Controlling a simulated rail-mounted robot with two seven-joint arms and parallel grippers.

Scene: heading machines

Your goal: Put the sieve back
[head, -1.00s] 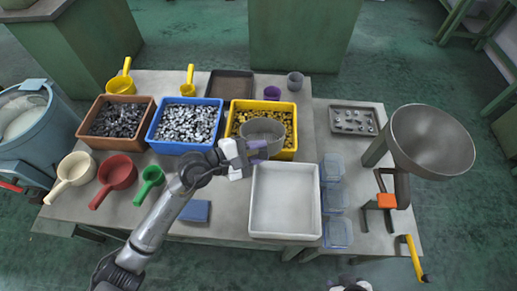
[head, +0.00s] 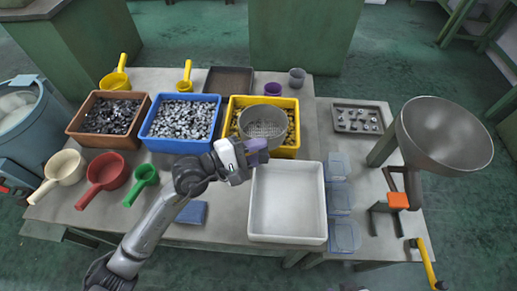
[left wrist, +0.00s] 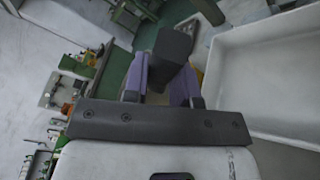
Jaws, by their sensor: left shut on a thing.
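The sieve (head: 262,122) is a round grey mesh bowl over the yellow bin (head: 235,101) of brass-coloured parts in the head view. It sits at the bin's front part, overlapping the parts; whether it touches them I cannot tell. My left gripper (head: 256,147) is at the sieve's near side, above the bin's front edge. In the left wrist view its purple fingers (left wrist: 163,82) are closed on a dark block, the sieve's handle (left wrist: 172,45). The sieve's bowl is mostly hidden in that view. My right gripper is not in view.
A white empty tray (head: 287,238) lies just right of my left gripper. Blue (head: 147,139) and brown (head: 72,131) bins stand to the left. Clear containers (head: 344,237), a metal hopper (head: 443,165) and a parts tray (head: 357,129) are at the right. Scoops lie at the left.

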